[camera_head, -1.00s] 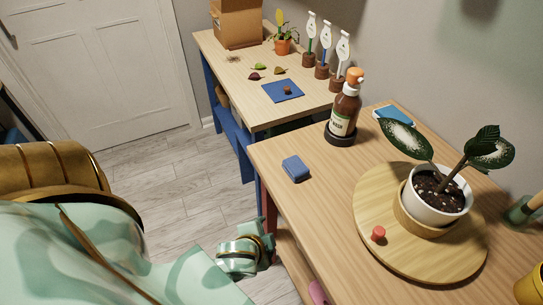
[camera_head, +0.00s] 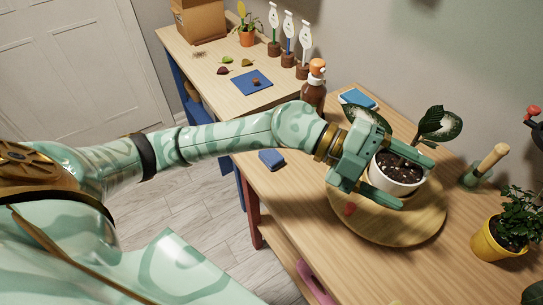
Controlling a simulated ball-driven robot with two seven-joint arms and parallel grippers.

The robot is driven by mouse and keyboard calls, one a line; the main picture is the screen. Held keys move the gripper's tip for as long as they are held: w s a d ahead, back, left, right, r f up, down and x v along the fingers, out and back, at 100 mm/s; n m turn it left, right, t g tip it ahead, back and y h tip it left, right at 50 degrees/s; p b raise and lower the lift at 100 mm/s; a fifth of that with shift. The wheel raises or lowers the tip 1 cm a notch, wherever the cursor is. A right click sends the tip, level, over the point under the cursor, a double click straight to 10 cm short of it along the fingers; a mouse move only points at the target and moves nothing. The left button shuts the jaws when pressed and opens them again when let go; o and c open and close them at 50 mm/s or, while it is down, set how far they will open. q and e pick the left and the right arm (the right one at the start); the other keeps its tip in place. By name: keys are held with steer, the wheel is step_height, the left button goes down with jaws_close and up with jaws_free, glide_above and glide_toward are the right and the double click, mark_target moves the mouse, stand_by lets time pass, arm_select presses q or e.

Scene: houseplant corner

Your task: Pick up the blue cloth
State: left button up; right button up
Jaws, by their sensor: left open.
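A small folded blue piece (camera_head: 271,159), which looks like the blue cloth, lies on the left edge of the near wooden table, below my left forearm. My left arm reaches across from the left above the table. My left gripper (camera_head: 416,184) is open, its fingers on either side of the white plant pot (camera_head: 397,182) in the picture. I cannot tell if the fingers touch the pot. The gripper is well to the right of the blue cloth and holds nothing that I can see. My right gripper is not in view.
The pot stands on a round wooden board (camera_head: 420,228) with a small red object (camera_head: 350,209). A brown bottle (camera_head: 313,90) and a blue-and-white item (camera_head: 357,98) are behind my arm. A yellow pot (camera_head: 489,243) stands right. The table's front is mostly clear.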

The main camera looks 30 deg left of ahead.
arm_select(q)
steer(key=w+a+f+g+y, duration=0.1)
steer(key=w+a+f+y, duration=0.1)
steer(key=a+f+y, duration=0.25)
steer(key=n+y, duration=0.9)
steer(key=y, duration=0.3)
glide_above(271, 154)
step_height(271, 154, down, 10)
steer(key=shift+a+r+b, duration=0.15)
steer(key=shift+r+b, duration=0.1)
steer(key=shift+b, duration=0.95)
steer(key=f+b, duration=0.1)
steer(key=f, duration=0.5)
steer(key=shift+d+f+b, duration=0.1)
steer(key=shift+d+b, duration=0.1)
steer(key=shift+b, duration=0.2)
steer(key=c, duration=1.1)
